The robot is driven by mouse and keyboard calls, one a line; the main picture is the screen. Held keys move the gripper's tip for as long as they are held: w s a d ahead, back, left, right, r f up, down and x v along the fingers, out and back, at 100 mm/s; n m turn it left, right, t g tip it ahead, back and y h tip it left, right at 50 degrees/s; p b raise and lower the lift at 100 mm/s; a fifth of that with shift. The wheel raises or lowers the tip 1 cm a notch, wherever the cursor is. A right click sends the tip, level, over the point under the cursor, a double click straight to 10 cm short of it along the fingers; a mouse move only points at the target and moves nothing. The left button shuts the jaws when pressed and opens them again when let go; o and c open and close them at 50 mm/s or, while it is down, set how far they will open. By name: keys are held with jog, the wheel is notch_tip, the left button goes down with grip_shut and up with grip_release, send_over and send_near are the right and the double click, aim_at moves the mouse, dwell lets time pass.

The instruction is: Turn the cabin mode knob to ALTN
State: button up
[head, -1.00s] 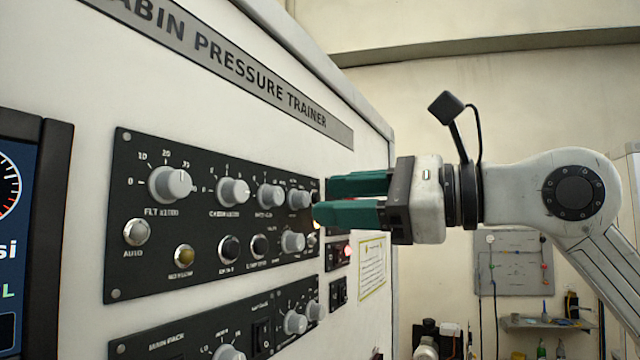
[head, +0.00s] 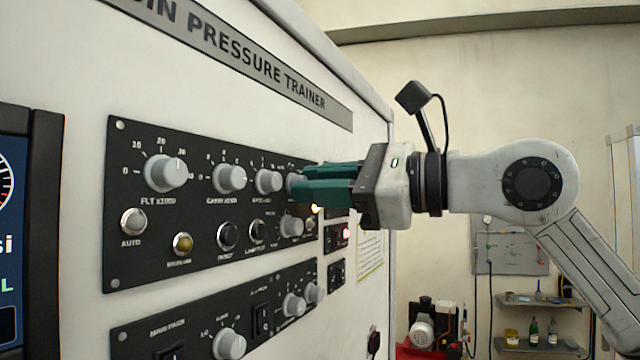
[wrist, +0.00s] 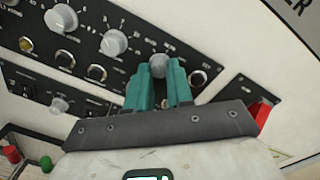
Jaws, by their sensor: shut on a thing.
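My gripper (head: 304,184) has teal fingers and reaches from the right to the dark upper panel (head: 113,220). It is shut on the grey knob at the right end of the panel's upper row; that knob (head: 294,182) is partly hidden by the fingers. In the wrist view the same knob (wrist: 158,65) sits between the tips of my gripper (wrist: 160,75). I cannot read its label, an ALTN mark or its pointer, so I cannot tell its setting or confirm it is the cabin mode knob.
Close by are another grey knob (head: 268,181) to the left, a lower knob (head: 291,225) just below the fingers, and black buttons (head: 228,235). A second panel (head: 200,318) with knobs and switches is underneath. Free room lies to the right of the cabinet.

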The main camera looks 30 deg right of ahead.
grip_shut()
jog(key=shift+f+m+b, duration=0.1)
jog(key=shift+m+b, duration=0.2)
jog(key=shift+b, duration=0.2)
jog(key=shift+m+b, duration=4.6)
jog(key=shift+b, duration=0.05)
jog(key=o, duration=0.7)
grip_release()
